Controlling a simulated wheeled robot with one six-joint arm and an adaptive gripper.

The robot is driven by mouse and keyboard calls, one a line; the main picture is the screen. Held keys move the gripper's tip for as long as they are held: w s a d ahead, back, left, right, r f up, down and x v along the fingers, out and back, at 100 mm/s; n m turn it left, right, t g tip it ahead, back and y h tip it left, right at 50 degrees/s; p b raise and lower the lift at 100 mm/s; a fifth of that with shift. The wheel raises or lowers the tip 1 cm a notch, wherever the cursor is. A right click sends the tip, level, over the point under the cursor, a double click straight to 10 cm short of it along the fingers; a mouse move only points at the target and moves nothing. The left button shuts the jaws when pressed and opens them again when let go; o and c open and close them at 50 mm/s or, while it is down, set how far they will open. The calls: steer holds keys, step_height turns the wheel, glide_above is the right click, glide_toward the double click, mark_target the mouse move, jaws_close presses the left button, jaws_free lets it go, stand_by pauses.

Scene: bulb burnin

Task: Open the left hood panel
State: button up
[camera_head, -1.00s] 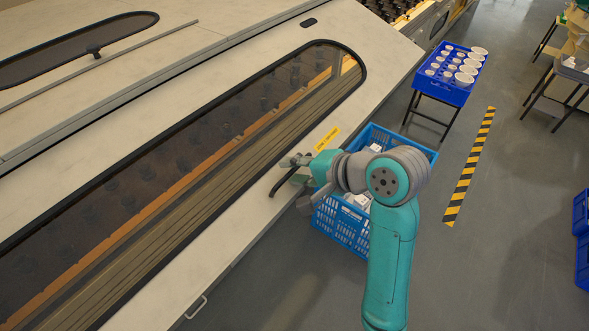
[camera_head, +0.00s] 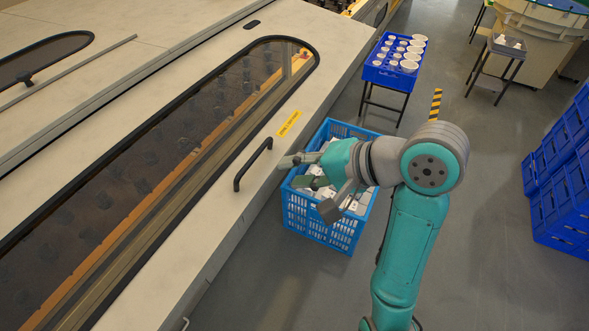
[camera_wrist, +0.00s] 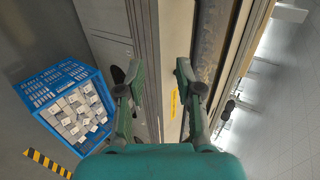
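The hood panel (camera_head: 222,205) is a beige slanted cover with a long dark window (camera_head: 150,150), lying closed. Its black bar handle (camera_head: 253,163) stands near the lower edge, beside a yellow label (camera_head: 289,123). My gripper (camera_head: 306,186) is open and empty, to the right of the handle and apart from it, in front of the blue crate in the head view. In the wrist view my gripper's spread fingers (camera_wrist: 150,72) face the panel's edge side, with the yellow label (camera_wrist: 174,103) between them. I cannot make out the handle there.
A blue crate (camera_head: 317,227) of white boxes stands on the floor close beside the machine, below my gripper. A blue tray (camera_head: 384,75) of white round items sits on a stand behind. Blue crates (camera_head: 560,205) are stacked at right. The floor between is clear.

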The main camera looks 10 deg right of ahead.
steer(key=c, duration=0.6)
steer(key=shift+d+n, duration=0.2)
steer(key=shift+n, duration=0.3)
jaws_close()
steer(key=d+r+n+t+y, duration=0.2)
steer(key=d+n+t+y, duration=0.25)
steer(key=d+n, duration=0.85)
steer(key=n, duration=0.4)
glide_toward(273, 143)
steer(key=w+a+r, duration=0.3)
steer(key=f, duration=0.3)
steer(key=shift+w+a+f+g+y, duration=0.15)
steer(key=shift+w+a+g+y, duration=0.1)
steer(key=shift+w+a+g, duration=0.1)
steer(key=shift+f, duration=0.5)
